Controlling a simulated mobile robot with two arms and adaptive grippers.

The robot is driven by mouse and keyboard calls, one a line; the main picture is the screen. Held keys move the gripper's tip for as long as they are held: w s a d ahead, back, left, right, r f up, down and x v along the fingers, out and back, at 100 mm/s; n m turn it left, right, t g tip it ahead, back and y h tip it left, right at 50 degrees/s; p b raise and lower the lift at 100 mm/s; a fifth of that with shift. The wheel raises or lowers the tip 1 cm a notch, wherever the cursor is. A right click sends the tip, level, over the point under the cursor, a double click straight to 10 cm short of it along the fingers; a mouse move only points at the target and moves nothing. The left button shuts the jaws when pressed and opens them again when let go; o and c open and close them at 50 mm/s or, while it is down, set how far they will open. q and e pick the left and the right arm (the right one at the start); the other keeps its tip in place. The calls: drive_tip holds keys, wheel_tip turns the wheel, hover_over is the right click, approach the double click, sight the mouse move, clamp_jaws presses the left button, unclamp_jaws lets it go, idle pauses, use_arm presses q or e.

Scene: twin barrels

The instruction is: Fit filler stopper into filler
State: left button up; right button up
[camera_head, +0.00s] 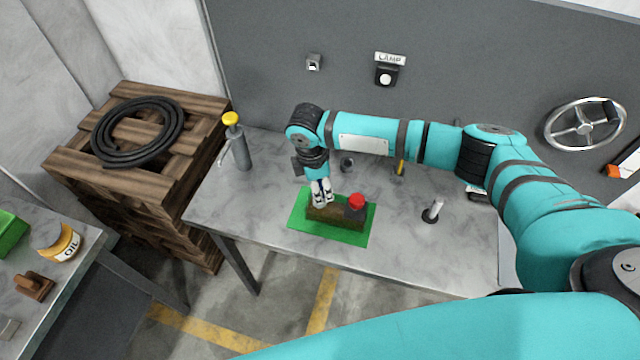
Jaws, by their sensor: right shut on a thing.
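My right gripper (321,200) points down over the left part of a brown block-like body (335,214) on a green mat (360,238). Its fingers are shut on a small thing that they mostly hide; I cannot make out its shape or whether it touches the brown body. A red cap (356,201) on a dark base sits at the body's right end, apart from the fingers. I cannot tell for sure which part is the filler or its stopper. My left gripper is not in view.
The mat lies on a grey marbled table (270,195). A yellow-topped pump bottle (238,148) stands at its left, and a short metal lever (433,211) at its right. Stacked wooden crates (120,190) with a black hose (138,132) stand left.

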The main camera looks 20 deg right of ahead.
drive_tip(key=shift+f+b, duration=0.3)
drive_tip(key=shift+f, duration=0.7)
drive_tip(key=o, duration=1.3)
drive_tip(key=shift+c, duration=0.2)
drive_tip(key=shift+r, duration=0.1)
drive_tip(key=shift+r, duration=0.2)
wheel_tip(320, 180, up, 11)
drive_tip(key=a, duration=0.1)
drive_tip(key=shift+a+r, duration=0.2)
drive_tip(key=shift+a, duration=0.05)
